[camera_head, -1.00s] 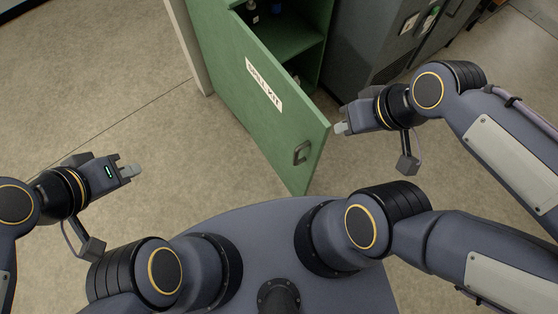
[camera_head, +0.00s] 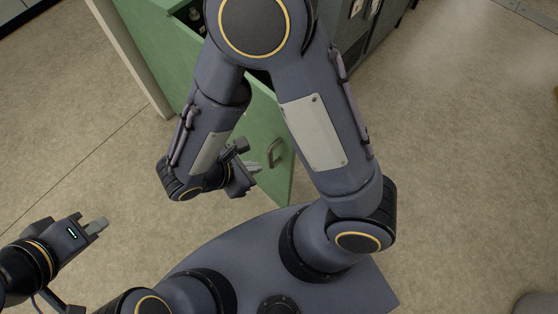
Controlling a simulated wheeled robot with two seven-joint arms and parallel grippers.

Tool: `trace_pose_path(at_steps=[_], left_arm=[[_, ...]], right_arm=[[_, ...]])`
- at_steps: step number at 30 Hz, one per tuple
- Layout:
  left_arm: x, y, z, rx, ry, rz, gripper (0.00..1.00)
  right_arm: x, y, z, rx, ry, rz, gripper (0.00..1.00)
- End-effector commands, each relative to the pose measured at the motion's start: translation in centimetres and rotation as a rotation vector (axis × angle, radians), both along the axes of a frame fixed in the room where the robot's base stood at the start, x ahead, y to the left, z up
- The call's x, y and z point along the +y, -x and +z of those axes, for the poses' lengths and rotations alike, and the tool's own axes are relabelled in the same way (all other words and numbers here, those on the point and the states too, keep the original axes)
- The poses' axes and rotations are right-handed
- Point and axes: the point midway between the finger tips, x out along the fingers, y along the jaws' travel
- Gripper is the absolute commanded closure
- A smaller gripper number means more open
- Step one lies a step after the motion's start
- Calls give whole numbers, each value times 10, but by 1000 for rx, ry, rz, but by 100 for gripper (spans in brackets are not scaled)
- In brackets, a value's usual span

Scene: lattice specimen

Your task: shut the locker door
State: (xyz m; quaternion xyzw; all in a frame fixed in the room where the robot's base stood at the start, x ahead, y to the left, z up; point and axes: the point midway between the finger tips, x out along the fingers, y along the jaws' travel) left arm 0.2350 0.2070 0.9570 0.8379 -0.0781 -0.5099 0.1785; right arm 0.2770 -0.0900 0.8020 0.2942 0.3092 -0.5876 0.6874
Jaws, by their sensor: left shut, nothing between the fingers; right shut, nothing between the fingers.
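The green locker door (camera_head: 274,186) stands open. Its outer face and a grey pull handle (camera_head: 275,152) show, while my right arm covers much of the door and its label. Part of the open locker (camera_head: 188,14) shows behind the door at the top. My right gripper (camera_head: 255,168) is shut and empty, in front of the door's outer face just left of the handle. I cannot tell whether it touches the door. My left gripper (camera_head: 97,226) is shut and empty over the floor at the lower left, well away from the door.
A pale post or wall end (camera_head: 134,60) stands left of the locker. A dark grey cabinet (camera_head: 350,32) stands to its right, partly behind my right arm. The floor (camera_head: 460,150) is clear on the right and at the left.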

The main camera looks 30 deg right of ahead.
Motion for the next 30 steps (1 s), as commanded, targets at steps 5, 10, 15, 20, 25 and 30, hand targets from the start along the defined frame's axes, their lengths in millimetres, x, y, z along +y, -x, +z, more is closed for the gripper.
trace_pose_path(at_steps=[5,10,15,20,25,30], left_arm=[[0,0,-8,0,0,0,100],[0,0,-8,0,0,0,100],[0,0,-11,0,0,0,100],[0,0,-14,0,0,0,100],[0,0,-15,0,0,0,100],[0,0,-11,0,0,0,100]], right_arm=[[15,2,-26,18,94,156,100],[10,0,-35,20,108,176,100],[-10,-6,-56,23,108,172,100],[-34,-13,-81,24,108,171,100],[-58,-21,-99,22,106,169,100],[-80,-29,-98,19,104,171,100]])
